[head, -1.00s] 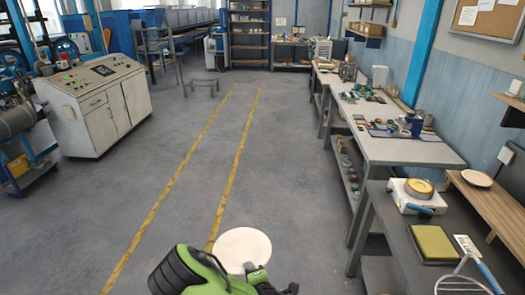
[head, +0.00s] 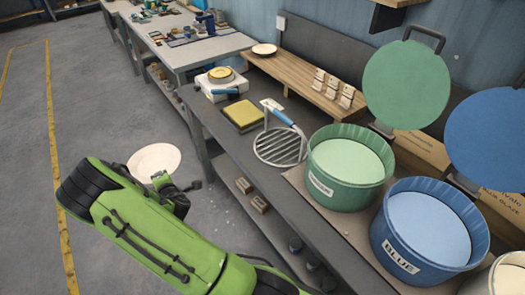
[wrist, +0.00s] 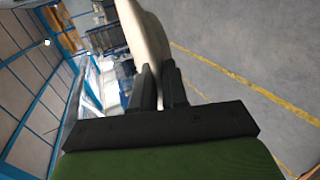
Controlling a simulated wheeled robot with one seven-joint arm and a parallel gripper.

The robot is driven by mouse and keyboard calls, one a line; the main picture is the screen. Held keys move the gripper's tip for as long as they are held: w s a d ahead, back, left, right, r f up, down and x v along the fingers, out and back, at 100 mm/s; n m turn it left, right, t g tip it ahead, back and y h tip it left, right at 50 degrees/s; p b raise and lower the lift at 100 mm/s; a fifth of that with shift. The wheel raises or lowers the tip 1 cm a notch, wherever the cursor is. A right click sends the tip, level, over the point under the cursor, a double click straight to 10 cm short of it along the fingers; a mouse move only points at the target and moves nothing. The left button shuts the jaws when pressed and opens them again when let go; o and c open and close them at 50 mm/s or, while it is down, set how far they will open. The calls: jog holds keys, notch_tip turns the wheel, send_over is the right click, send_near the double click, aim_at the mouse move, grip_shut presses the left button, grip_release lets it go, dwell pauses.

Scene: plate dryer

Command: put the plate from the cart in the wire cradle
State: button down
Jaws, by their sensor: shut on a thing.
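A cream-white round plate (head: 155,158) is held by my gripper (head: 168,187), out over the floor to the left of the bench. In the wrist view the plate (wrist: 146,38) stands nearly edge-on between the two dark fingers of my gripper (wrist: 158,82), which are shut on its rim. A round wire grid with a raised wire loop and a blue handle (head: 280,147) lies on the dark bench; it looks like the wire cradle. It is empty and well to the right of my gripper. I see no cart.
On the dark bench (head: 225,130), a green bucket (head: 345,190) and a blue bucket (head: 425,255) stand right of the cradle, lids raised behind. A yellow-green block (head: 241,116) and a white scale (head: 217,86) are to its left. A wooden shelf (head: 300,72) runs behind.

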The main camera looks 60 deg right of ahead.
jog(key=s+d+f+m+g+h+b, duration=0.2)
jog(key=d+m+h+b, duration=0.15)
jog(key=d, duration=0.65)
notch_tip(320, 180, up, 5)
jog(key=m+g+h+b, duration=0.4)
jog(key=m+g+b, duration=0.6)
jog(key=m+g, duration=0.15)
send_over(266, 159)
jog(key=n, duration=0.1)
jog(key=shift+g, duration=0.25)
notch_tip(266, 159, down, 10)
jog(key=b, duration=0.3)
jog(key=shift+d, duration=0.15)
jog(key=shift+f+b, duration=0.2)
jog(key=shift+b, duration=0.1)
jog(key=c, duration=1.1)
grip_release()
jog(key=shift+f, duration=0.1)
jog(key=shift+c, duration=0.2)
